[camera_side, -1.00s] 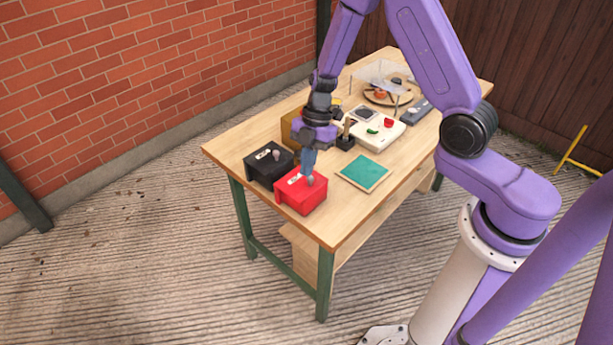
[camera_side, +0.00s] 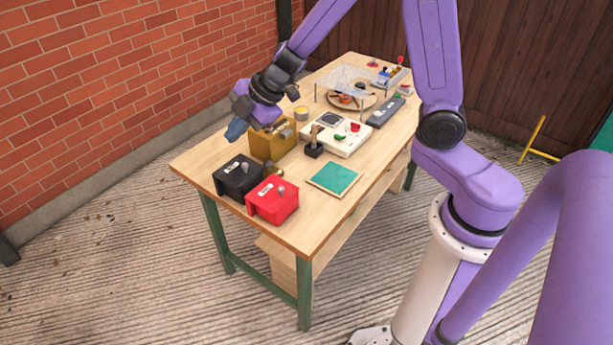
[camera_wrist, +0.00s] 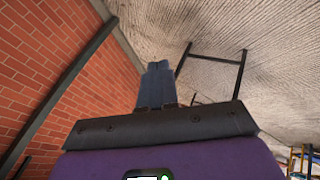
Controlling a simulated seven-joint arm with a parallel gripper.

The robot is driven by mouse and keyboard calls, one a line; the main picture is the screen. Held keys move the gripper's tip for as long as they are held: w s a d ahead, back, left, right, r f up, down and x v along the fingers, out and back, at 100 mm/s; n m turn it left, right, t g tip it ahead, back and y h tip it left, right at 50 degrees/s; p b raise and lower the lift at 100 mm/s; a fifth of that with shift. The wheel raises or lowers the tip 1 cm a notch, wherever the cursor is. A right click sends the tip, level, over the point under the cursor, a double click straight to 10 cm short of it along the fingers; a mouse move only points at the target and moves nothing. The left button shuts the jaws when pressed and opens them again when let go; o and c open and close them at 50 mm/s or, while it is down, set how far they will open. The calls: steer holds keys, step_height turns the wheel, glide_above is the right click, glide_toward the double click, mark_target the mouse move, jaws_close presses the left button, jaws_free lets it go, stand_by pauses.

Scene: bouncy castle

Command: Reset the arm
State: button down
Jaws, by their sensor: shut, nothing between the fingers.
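My gripper (camera_side: 236,130) is shut and empty in the side view. It is raised near the back left edge of the table, above and beside the yellow-brown box, pointing down and left. In the wrist view my gripper's fingers (camera_wrist: 158,72) are together, with brick wall and concrete floor behind them and no object between them. The fingers touch nothing that I can see.
The wooden table (camera_side: 310,225) bears a black box (camera_side: 238,178), a red box (camera_side: 273,200), a yellow-brown box (camera_side: 272,142), a teal square (camera_side: 335,178), a white panel (camera_side: 340,133) and a clear-topped stand (camera_side: 350,82). A brick wall (camera_side: 120,70) rises behind.

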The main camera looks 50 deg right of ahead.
steer(key=s+d+r+m+g+h, duration=0.1)
steer(key=s+d+m+g+h, duration=0.1)
steer(key=s, duration=1.4)
steer(key=s+d+r+m+g+h, duration=0.1)
steer(key=s+d+r+m+g, duration=0.1)
steer(key=s, duration=1.3)
steer(key=shift+s+d+r+m+g+h, duration=0.15)
steer(key=shift+s+d+m+g+h, duration=0.35)
steer(key=shift+d+g, duration=0.55)
steer(key=shift+w, duration=0.15)
